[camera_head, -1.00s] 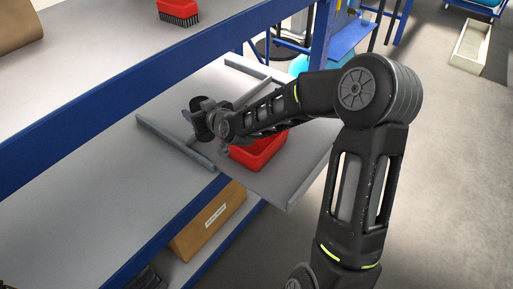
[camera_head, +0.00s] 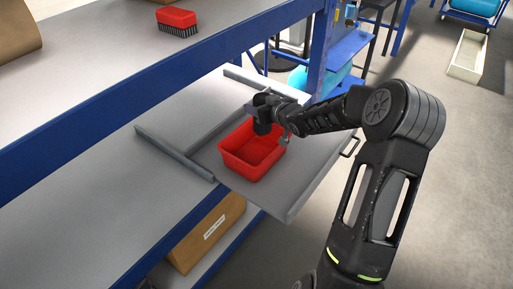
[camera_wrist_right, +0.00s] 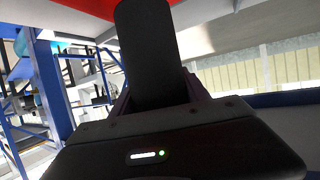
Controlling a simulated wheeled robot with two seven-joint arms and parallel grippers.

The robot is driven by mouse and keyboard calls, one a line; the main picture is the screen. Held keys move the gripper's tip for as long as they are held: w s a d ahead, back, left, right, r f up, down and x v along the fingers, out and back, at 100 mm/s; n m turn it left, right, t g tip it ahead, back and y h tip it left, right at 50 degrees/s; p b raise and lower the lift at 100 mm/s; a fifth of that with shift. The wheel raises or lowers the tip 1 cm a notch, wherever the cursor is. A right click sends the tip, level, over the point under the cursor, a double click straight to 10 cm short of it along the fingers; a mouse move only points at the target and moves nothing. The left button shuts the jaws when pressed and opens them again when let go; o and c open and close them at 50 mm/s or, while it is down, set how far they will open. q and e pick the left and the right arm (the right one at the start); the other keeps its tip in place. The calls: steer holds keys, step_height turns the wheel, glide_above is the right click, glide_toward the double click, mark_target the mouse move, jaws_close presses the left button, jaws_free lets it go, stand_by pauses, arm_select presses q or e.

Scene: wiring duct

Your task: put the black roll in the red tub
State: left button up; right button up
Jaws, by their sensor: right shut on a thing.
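The red tub (camera_head: 240,160) stands open side up on the grey pull-out shelf in the head view. A strip of the red tub (camera_wrist_right: 80,8) shows along the top of that view. My left gripper is not in view.
A blue-framed shelf (camera_head: 170,80) runs along the left above the pull-out shelf (camera_head: 255,190). A red brush (camera_head: 177,17) lies on it. A cardboard box (camera_head: 205,235) sits below. Metal rails (camera_head: 175,152) edge the pull-out shelf. Its front part is clear.

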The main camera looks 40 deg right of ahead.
mark_target(258, 127)
step_height(258, 127, down, 5)
steer(key=shift+r, duration=0.1)
steer(key=shift+f, duration=0.4)
step_height(258, 127, down, 4)
steer(key=shift+r, duration=0.1)
steer(key=shift+f+b, duration=0.6)
steer(key=shift+b, duration=0.25)
